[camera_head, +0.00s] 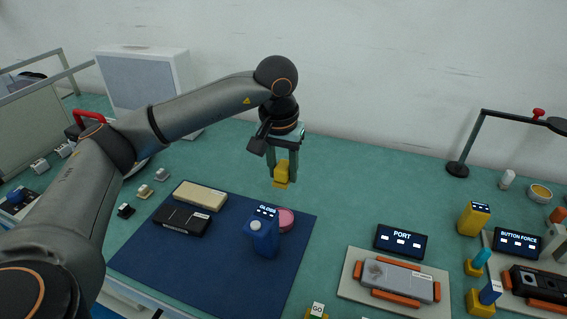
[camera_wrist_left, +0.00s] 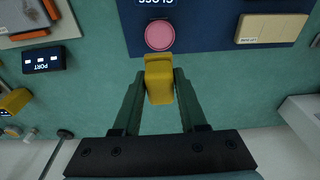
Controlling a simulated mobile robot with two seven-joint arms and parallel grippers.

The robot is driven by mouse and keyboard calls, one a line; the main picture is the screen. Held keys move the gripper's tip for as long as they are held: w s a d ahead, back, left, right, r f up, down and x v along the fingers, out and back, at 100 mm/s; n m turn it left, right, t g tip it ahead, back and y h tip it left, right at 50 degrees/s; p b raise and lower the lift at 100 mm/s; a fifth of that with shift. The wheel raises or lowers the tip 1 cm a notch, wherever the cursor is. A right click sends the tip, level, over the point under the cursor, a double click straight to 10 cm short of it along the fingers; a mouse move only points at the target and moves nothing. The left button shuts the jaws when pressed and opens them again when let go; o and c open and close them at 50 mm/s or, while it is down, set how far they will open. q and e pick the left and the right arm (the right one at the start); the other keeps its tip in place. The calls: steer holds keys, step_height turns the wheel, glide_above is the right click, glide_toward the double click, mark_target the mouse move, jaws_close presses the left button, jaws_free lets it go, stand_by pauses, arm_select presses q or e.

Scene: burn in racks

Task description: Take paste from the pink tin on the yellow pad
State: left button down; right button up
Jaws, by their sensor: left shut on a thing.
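My left gripper (camera_head: 283,178) is shut on a yellow block (camera_head: 281,172), which looks like the yellow pad, and holds it in the air above the table behind the dark blue mat. The block also shows between the fingers in the left wrist view (camera_wrist_left: 158,82). The round pink tin (camera_head: 287,219) lies on the mat behind and to the right of a blue container, which partly hides it in the head view. In the left wrist view the tin (camera_wrist_left: 160,35) is just beyond the block, apart from it. My right gripper is out of view.
The blue container (camera_head: 261,238) with a GLOSS label stands on the mat (camera_head: 225,273). A beige block (camera_head: 200,196) and a black device (camera_head: 180,219) lie at its left. A PORT display (camera_head: 400,241) and a grey device (camera_head: 398,280) are at right. Green table is clear behind the mat.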

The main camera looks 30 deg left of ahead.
mark_target(281, 187)
arm_select(q)
steer(key=f, duration=0.1)
steer(key=s+f+b, duration=0.1)
steer(key=f, duration=0.1)
steer(key=shift+f, duration=0.5)
steer(key=shift+w+f+b, duration=0.1)
steer(key=shift+f+b, duration=0.1)
steer(key=shift+b, duration=0.1)
steer(key=shift+f, duration=0.15)
steer(key=shift+f+b, duration=0.3)
steer(key=shift+b, duration=0.05)
step_height(281, 187, down, 4)
steer(key=b, duration=0.3)
steer(key=shift+f, duration=0.4)
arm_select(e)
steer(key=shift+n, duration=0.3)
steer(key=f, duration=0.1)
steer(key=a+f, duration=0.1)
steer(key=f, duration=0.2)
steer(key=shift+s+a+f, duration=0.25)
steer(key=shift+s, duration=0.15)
